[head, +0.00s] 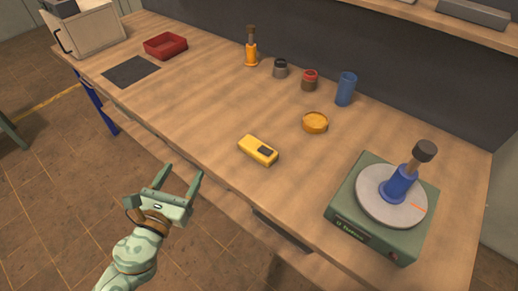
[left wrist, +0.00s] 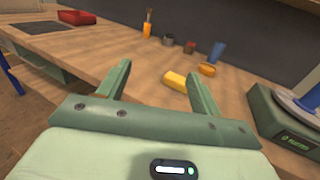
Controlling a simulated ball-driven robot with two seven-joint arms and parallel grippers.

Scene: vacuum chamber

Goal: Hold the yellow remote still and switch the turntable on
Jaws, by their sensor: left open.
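The yellow remote (head: 258,150) lies flat near the front edge of the bench, with a dark patch at its right end. It also shows in the left wrist view (left wrist: 174,79), just beyond the fingers and partly hidden by the right one. The turntable (head: 348,228) is a green box at the right end of the bench. Its grey disc (head: 375,207) has an orange mark and carries a blue-based tool with a dark head (head: 399,185). My left gripper (head: 181,177) is open and empty, in front of the bench edge, left of the remote and apart from it. My right gripper is not in view.
A yellow round dish (head: 315,122), a blue cup (head: 345,89), two small jars (head: 309,80) and an orange-handled tool (head: 251,50) stand behind the remote. A red tray (head: 165,46) and dark mat (head: 131,71) lie at left. Bench around the remote is clear.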

